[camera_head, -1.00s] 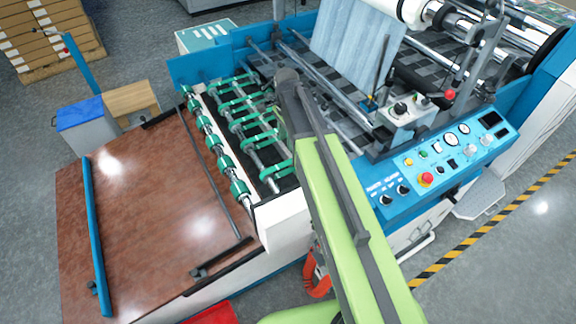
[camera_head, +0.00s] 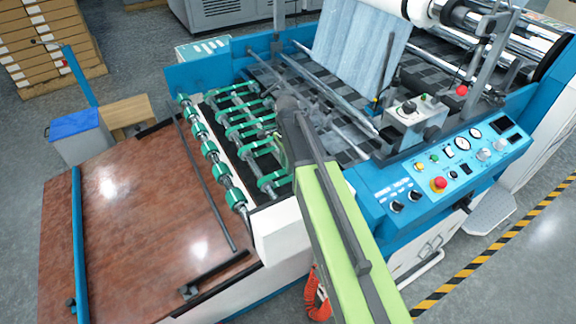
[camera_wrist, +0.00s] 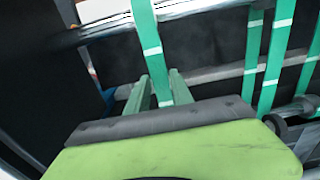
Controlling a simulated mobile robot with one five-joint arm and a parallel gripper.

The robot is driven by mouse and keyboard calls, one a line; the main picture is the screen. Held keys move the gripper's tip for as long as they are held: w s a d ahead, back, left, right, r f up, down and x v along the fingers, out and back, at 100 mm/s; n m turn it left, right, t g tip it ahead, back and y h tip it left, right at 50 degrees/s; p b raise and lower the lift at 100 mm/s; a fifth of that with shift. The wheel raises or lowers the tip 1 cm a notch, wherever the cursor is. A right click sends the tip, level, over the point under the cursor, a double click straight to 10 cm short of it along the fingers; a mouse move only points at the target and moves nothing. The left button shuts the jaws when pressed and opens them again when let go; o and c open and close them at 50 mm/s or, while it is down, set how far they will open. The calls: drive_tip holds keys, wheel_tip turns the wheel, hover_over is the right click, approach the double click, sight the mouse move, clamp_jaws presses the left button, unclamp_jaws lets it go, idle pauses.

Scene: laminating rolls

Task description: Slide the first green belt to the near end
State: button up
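Several green belts run side by side across the rollers of the machine. The nearest green belt (camera_head: 272,181) in the head view lies just left of my arm. In the wrist view a green belt (camera_wrist: 150,45) with white marks runs down from the top edge between the two green fingers of my gripper (camera_wrist: 160,78). The fingers are apart, with a visible gap between the left finger and the belt. I cannot tell whether the right finger touches it. In the head view my arm hides the gripper's fingertips.
A brown table (camera_head: 150,225) with a blue bar (camera_head: 79,245) lies left of the rollers. A blue control panel (camera_head: 450,170) stands close to the right of my arm. Other green belts (camera_wrist: 273,65) hang to the right in the wrist view. A white side housing (camera_head: 280,232) borders the rollers.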

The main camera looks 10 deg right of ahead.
clamp_jaws()
idle(1.1)
